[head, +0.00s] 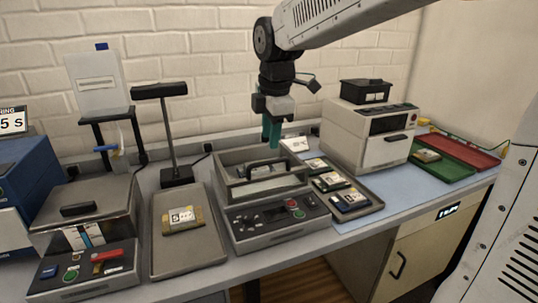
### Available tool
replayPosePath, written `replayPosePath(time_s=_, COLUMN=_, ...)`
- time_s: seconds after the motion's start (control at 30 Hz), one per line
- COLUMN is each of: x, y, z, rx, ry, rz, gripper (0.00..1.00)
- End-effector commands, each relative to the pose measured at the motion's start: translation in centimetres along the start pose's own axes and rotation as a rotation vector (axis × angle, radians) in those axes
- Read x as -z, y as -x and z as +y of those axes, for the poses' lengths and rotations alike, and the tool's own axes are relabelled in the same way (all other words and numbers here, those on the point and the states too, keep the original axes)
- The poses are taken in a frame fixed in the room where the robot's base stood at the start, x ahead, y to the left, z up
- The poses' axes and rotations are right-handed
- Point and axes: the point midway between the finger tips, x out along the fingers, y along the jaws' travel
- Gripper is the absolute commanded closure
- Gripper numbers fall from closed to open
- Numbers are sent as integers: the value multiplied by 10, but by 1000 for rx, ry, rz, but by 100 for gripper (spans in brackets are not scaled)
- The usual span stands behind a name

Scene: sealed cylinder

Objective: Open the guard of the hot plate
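What looks like the hot plate (277,228) stands at the middle of the bench, a grey unit with knobs and red and green buttons on its sloped front panel. A box-like guard (234,189) with grey walls sits on top of it, with a dark arched handle (265,166). Its inside is partly hidden, so I cannot tell how far it is shut. My gripper (271,143) hangs above and behind the handle, its teal fingers pointing down, apart from the handle. The fingers appear close together and nothing shows between them.
Left are a tray (161,255) with a labelled piece, a black stand (177,176) and a lidded machine (83,230). Right are a dark tray (371,201) with several labelled pieces, a white boxy device (367,137), and green (453,174) and red (468,151) trays. The blue mat (405,202) has bare room.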

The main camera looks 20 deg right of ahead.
Motion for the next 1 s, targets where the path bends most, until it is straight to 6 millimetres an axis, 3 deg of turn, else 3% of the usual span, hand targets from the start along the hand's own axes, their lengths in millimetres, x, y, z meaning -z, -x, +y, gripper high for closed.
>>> replayPosePath(time_s=0.2, x=0, y=-36, z=-2, rx=5, ry=-2, rz=-1, gripper=67)
replayPosePath(time_s=0.4, x=0, y=-60, z=-2, rx=3, ry=-4, rz=0, gripper=67)
replayPosePath(time_s=0.77, x=0, y=-67, z=-2, rx=1, ry=-4, rz=0, gripper=67)
replayPosePath(time_s=0.9, x=0, y=-67, z=-2, rx=1, ry=-4, rz=0, gripper=100)
replayPosePath(time_s=1.0, x=0, y=-67, z=-1, rx=1, ry=-4, rz=0, gripper=100)
